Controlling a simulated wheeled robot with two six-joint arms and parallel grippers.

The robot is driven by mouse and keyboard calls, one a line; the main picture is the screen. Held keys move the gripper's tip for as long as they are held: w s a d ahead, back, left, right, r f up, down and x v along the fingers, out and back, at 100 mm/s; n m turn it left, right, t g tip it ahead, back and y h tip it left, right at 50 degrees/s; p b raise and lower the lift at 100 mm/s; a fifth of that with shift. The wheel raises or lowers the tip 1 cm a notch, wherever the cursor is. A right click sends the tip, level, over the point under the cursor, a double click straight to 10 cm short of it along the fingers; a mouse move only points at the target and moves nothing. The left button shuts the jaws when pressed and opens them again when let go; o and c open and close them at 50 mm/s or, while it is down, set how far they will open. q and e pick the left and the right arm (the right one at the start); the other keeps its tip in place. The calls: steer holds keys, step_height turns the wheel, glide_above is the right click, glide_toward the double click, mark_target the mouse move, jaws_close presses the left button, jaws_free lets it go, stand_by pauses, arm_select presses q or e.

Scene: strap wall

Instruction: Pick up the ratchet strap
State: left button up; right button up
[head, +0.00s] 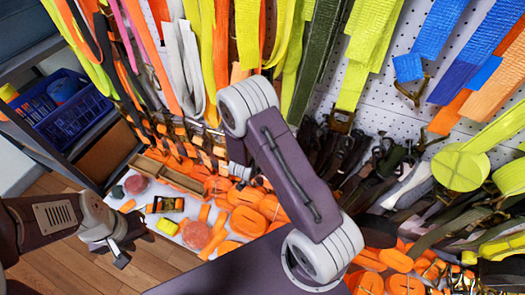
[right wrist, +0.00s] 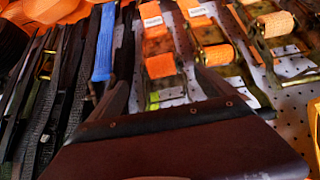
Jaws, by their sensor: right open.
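Many ratchet straps hang on the wall, and I cannot tell which one the task means. Orange ratchet straps with metal ratchets (right wrist: 218,55) and white labels hang in front of my right gripper (right wrist: 165,60) in the right wrist view. That gripper is open, its fingers spread, with nothing seen held. In the head view my right arm hides most of its gripper. My left gripper (head: 121,246) is at the lower left, above the floor and beside the low shelf, apart from the straps. Whether its jaws are open is unclear.
A white pegboard (head: 400,115) carries yellow, blue, green and orange webbing. A low shelf holds orange rolls (head: 248,222), round pads and a wooden tray (head: 170,176). A blue crate (head: 72,118) stands at the left. Bare wooden floor (head: 65,255) shows at the lower left.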

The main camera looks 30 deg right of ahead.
steer(key=x, duration=0.2)
steer(key=b+x, duration=0.1)
steer(key=x, duration=0.2)
steer(key=b+x, duration=0.1)
steer(key=x, duration=0.2)
steer(key=shift+a+f, duration=0.25)
steer(key=shift+f, duration=0.15)
steer(key=shift+w+d+f, duration=0.2)
steer(key=shift+w+f, duration=0.05)
steer(key=shift+s+r, duration=0.1)
steer(key=c, duration=0.3)
jaws_close()
steer(key=shift+r, duration=0.1)
